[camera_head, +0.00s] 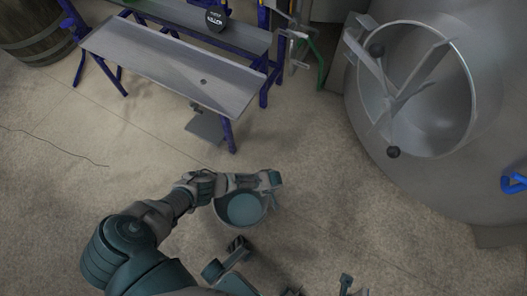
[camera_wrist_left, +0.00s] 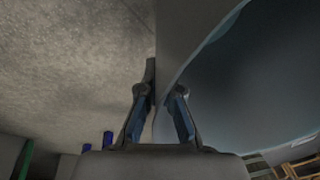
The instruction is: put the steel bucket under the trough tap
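The steel bucket (camera_head: 243,209) is round and grey, and its open mouth faces up toward the head camera. My left gripper (camera_head: 272,181) is at its far rim; the wrist view shows the gripper's fingers (camera_wrist_left: 160,92) on either side of the bucket's wall (camera_wrist_left: 235,85), shut on it. I see nothing in the bucket. The steel trough (camera_head: 150,62) stands on blue legs beyond the bucket, up and to the left, with a drain hole in its top. I cannot make out the tap beneath it. I cannot identify my right gripper in either view.
A large steel tank (camera_head: 440,185) with an open round hatch (camera_head: 468,95) stands at the right. A grey plate (camera_head: 206,126) is under the trough's near end, beside a blue leg. A wooden barrel (camera_head: 35,32) stands at the top left. The floor between bucket and trough is clear.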

